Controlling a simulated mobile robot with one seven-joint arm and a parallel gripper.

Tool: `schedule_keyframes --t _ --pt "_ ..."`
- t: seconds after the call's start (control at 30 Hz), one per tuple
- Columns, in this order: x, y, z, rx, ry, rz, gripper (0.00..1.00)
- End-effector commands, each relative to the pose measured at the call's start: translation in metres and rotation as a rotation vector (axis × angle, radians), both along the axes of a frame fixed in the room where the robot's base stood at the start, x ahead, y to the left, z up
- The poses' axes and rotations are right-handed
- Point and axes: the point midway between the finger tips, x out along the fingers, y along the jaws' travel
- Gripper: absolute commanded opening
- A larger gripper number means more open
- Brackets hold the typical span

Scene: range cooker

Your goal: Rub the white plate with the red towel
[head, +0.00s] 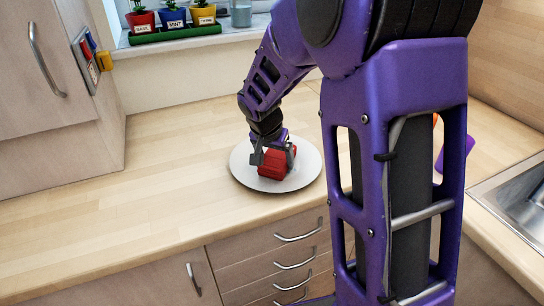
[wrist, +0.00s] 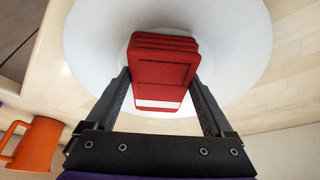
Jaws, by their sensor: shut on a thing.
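The white plate (head: 245,176) lies flat on the wooden counter, and it fills much of the upper wrist view (wrist: 95,45). The folded red towel (head: 271,164) is over the middle of the plate; it also shows in the wrist view (wrist: 162,72) with a white stripe near its lower end. My gripper (head: 273,155) is shut on the towel, one finger on each side of it. The towel appears to touch the plate, but its underside is hidden. Part of the plate is hidden by the towel.
An orange mug (wrist: 38,145) stands near the plate in the wrist view. A purple object (head: 456,152) and a metal sink (head: 515,200) are at the right. Potted herbs (head: 173,16) stand on the sill. The counter (head: 150,175) left of the plate is clear.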

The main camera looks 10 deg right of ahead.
Motion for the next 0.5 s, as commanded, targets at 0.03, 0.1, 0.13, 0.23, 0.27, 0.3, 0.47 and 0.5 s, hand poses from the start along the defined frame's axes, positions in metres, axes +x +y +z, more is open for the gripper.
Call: schedule_keyframes --t 0.03,0.1,0.13,0.23,0.27,0.3,0.47,0.5 --pt "-0.0030 -0.0006 -0.0006 -0.001 -0.001 0.000 0.42" --pt "-0.0053 -0.0009 0.0001 0.000 0.000 0.000 0.42" --pt "-0.0059 -0.0010 0.0001 0.000 0.000 0.000 0.42" --pt "-0.0064 -0.0009 -0.0021 0.000 0.000 0.000 0.42" --pt "-0.0062 -0.0009 -0.0031 0.000 0.000 0.000 0.42" --pt "-0.0061 -0.0008 -0.0042 0.000 0.000 0.000 0.42" --pt "-0.0008 0.0005 -0.0037 0.001 0.001 0.001 0.42" --pt "0.0025 0.0012 -0.0042 0.001 0.001 0.001 0.42"
